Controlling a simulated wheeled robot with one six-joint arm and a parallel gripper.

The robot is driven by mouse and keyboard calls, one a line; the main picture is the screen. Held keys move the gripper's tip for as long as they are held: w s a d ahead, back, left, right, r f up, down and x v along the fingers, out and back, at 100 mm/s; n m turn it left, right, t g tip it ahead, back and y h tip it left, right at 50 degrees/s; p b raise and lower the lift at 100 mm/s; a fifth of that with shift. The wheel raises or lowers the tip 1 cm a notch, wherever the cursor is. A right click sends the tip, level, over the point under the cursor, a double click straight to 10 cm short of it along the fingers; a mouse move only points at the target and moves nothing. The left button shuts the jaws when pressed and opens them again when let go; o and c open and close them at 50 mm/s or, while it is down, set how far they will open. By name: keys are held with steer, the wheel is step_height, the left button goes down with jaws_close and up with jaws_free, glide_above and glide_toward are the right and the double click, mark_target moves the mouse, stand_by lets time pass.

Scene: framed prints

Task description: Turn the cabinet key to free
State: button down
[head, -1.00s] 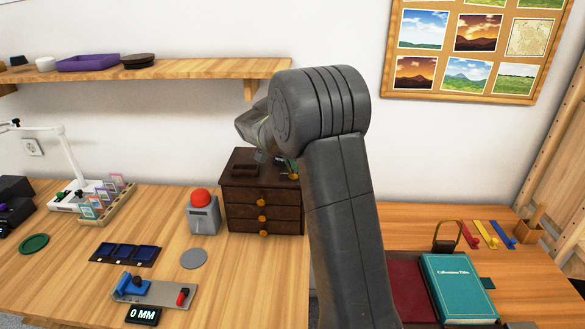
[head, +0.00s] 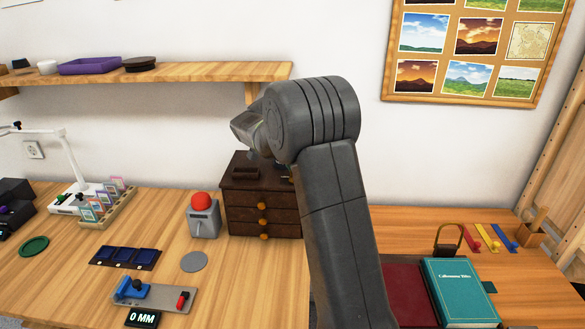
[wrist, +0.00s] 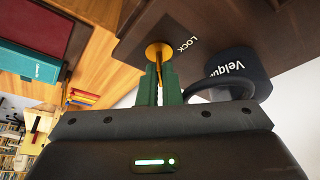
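The cabinet is a dark brown box (head: 262,212) with orange-knobbed drawers, standing on the table in the head view. Its dark panel (wrist: 112,14) with the word LOCK shows in the wrist view. A round gold lock plate (wrist: 159,50) sits on this panel, with the gold key (wrist: 158,70) standing out from it. My gripper (wrist: 160,72) has its green fingers on both sides of the key, close together, and looks shut on it. Which way the key is turned is hard to tell. In the head view my arm hides the key and fingertips.
A black tag or cup-like thing (wrist: 238,68) with white lettering is close to my gripper's right in the wrist view. A red-button box (head: 203,215) stands left of the cabinet. A teal book (head: 460,290) lies at right. A shelf (head: 190,73) runs above.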

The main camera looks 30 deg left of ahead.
steer(key=c, duration=1.6)
jaws_free()
